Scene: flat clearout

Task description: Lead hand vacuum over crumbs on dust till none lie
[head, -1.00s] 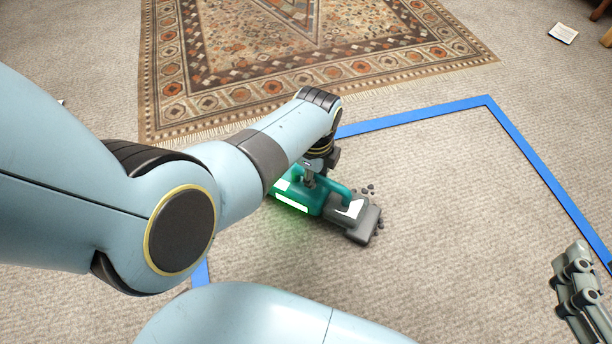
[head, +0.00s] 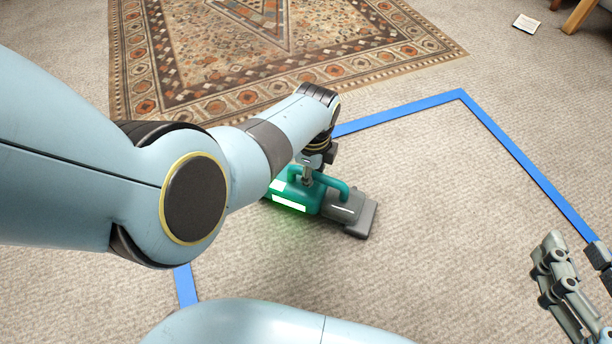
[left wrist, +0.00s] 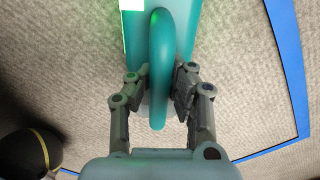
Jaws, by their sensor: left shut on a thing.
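The teal hand vacuum (head: 312,204) with a grey nozzle (head: 362,216) rests on the carpet inside the blue tape outline. Its green-lit panel glows. My left gripper (head: 307,178) is shut on the vacuum's handle. In the left wrist view, the gripper's fingers (left wrist: 157,92) close on both sides of the teal handle (left wrist: 158,50). No crumbs show around the nozzle; anything under the vacuum or behind my arm is hidden. My right gripper (head: 577,252) is at the lower right, partly cut off, its fingers apart and empty.
Blue tape (head: 525,165) marks an area of beige carpet, and the carpet inside it right of the vacuum is clear. A patterned rug (head: 240,85) lies beyond. A small white card (head: 525,23) and a wooden leg (head: 580,16) are at the top right.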

